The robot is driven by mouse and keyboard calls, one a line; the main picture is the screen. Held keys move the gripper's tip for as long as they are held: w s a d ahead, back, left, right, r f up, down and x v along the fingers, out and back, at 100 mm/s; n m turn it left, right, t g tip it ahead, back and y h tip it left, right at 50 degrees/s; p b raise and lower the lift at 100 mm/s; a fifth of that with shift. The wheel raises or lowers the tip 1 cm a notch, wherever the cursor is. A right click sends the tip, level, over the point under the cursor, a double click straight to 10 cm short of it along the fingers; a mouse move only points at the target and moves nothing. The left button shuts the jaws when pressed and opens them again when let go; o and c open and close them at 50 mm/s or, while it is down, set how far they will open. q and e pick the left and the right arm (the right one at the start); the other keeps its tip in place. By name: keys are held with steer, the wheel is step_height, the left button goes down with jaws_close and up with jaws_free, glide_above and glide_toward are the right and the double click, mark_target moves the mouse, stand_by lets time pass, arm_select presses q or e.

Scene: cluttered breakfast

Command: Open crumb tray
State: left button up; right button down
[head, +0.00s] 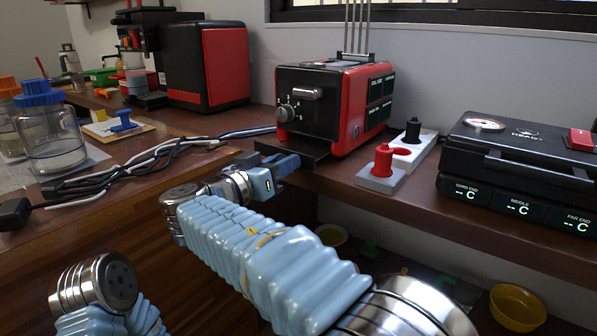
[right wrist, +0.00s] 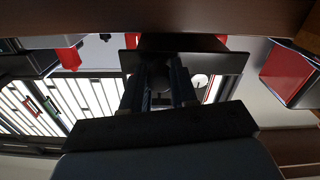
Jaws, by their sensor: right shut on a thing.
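The red and black toaster (head: 333,105) stands on the wooden counter by the wall. Its black crumb tray (head: 308,152) sticks out from the low front of the toaster, over the counter edge. My right gripper (head: 284,164) is at the tray's front and shut on it. In the right wrist view the dark tray (right wrist: 222,62) spans above the two fingers of my right gripper (right wrist: 159,84), which reach its front. The exact grip spot is dark and hard to make out. My left gripper is not in view.
Grey and black cables (head: 150,155) lie left of the toaster. A blue-lidded jar (head: 48,140) stands at left. A yellow bowl (head: 517,305) sits below the counter.

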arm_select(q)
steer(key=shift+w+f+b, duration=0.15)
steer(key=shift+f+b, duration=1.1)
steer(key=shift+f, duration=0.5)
arm_select(e)
steer(key=v, duration=0.8)
steer(key=c, duration=0.9)
jaws_free()
arm_select(q)
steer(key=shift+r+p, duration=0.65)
steer(key=shift+p, duration=0.05)
arm_select(e)
steer(key=v, duration=1.3)
steer(key=shift+s+a, duration=0.25)
steer(key=shift+s, duration=0.05)
